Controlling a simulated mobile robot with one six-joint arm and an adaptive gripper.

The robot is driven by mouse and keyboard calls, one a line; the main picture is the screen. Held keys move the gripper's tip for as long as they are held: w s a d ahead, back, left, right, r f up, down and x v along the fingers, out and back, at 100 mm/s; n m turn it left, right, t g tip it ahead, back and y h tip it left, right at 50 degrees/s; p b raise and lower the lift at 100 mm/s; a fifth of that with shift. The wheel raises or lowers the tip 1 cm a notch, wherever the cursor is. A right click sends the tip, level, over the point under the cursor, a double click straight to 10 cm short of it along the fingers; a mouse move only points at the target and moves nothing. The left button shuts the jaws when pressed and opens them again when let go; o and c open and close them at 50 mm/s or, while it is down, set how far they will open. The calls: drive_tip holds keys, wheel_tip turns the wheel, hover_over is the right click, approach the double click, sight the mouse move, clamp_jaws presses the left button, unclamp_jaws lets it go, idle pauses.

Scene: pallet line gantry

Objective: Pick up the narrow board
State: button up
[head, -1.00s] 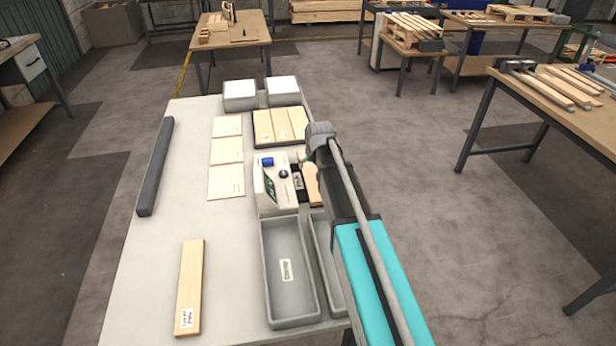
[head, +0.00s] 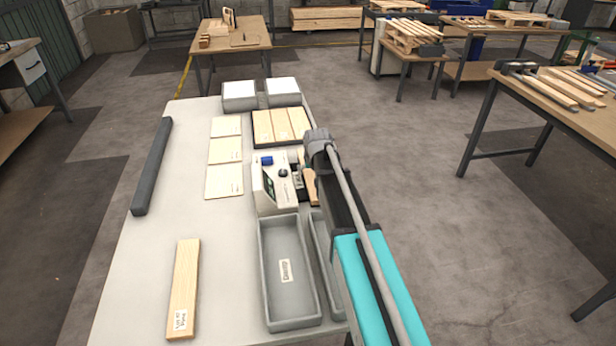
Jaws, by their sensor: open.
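A narrow pale board (head: 184,285) with a small printed label at its near end lies flat at the front left of the white table (head: 140,270). Another short wooden piece (head: 311,188) shows beside the white meter device (head: 272,190), partly hidden by my arm. Three pale boards lie side by side in a dark tray (head: 254,146) behind the device. My gripper (head: 304,172) is by the right side of the device, near the short wooden piece. It is open; its fingers are mostly hidden by my wrist, and I cannot see anything held.
Three thin square panels (head: 224,182) lie left of the device. A grey bar (head: 152,165) runs along the left edge. A labelled grey bin (head: 290,308) and a narrower one stand at the front; two white-topped boxes (head: 239,95) stand at the back. The table's left-middle is clear.

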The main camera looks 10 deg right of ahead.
drive_tip(key=shift+c, duration=0.3)
drive_tip(key=c, duration=0.9)
drive_tip(key=shift+c, duration=0.2)
drive_tip(key=shift+r, duration=0.15)
wheel_tip(320, 180, up, 3)
drive_tip(key=p, duration=0.3)
drive_tip(key=shift+f, duration=0.2)
drive_tip(key=s+d+r+p, duration=0.5)
drive_tip(key=d+r+p, duration=0.5)
drive_tip(key=d, duration=0.3)
drive_tip(key=shift+r, duration=0.1)
